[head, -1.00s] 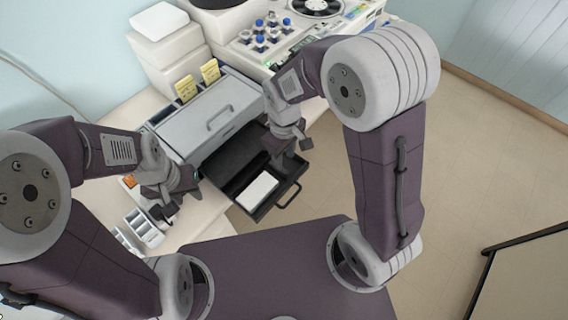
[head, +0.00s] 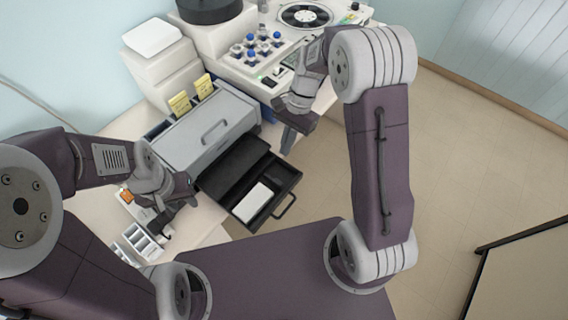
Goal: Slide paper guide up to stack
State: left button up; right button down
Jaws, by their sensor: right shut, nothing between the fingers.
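A white paper stack (head: 253,202) lies in the front part of the open black tray (head: 287,185), which is pulled out of a grey box-shaped device (head: 207,130). I cannot pick out the paper guide from the dark tray. My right gripper (head: 287,141) is shut and empty, beyond the tray and clear of the stack. My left gripper (head: 161,222) is left of the tray, over the white table, apart from the stack. Its fingers are too small and dark to tell whether they are open.
A white divided holder (head: 140,241) lies on the table near my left gripper. Yellow packets (head: 180,104) stand behind the device. Blue-capped bottles (head: 251,53) sit in a rack at the back. The tray's handle (head: 285,206) juts over the table's edge, with open floor to the right.

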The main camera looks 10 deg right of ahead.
aim_at(277, 182)
jog(key=x, duration=0.3)
jog(key=d+x, duration=0.1)
jog(key=x, duration=0.2)
jog(key=d+x, duration=0.1)
jog(key=x, duration=0.2)
jog(key=shift+s+f+p, duration=0.15)
jog(key=shift+f+p, duration=0.05)
jog(key=shift+p, duration=0.1)
jog(key=shift+s+a+f, duration=0.25)
jog(key=shift+a+f, duration=0.1)
jog(key=shift+f, duration=0.05)
pick_arm(q)
jog(key=shift+s+r, duration=0.2)
jog(key=shift+r, duration=0.35)
pick_arm(e)
jog(key=shift+w, duration=0.1)
pick_arm(q)
jog(key=shift+w, duration=0.1)
pick_arm(e)
jog(key=shift+s+a, duration=0.85)
jog(key=shift+a, duration=0.15)
pick_arm(q)
jog(key=shift+r, duration=0.15)
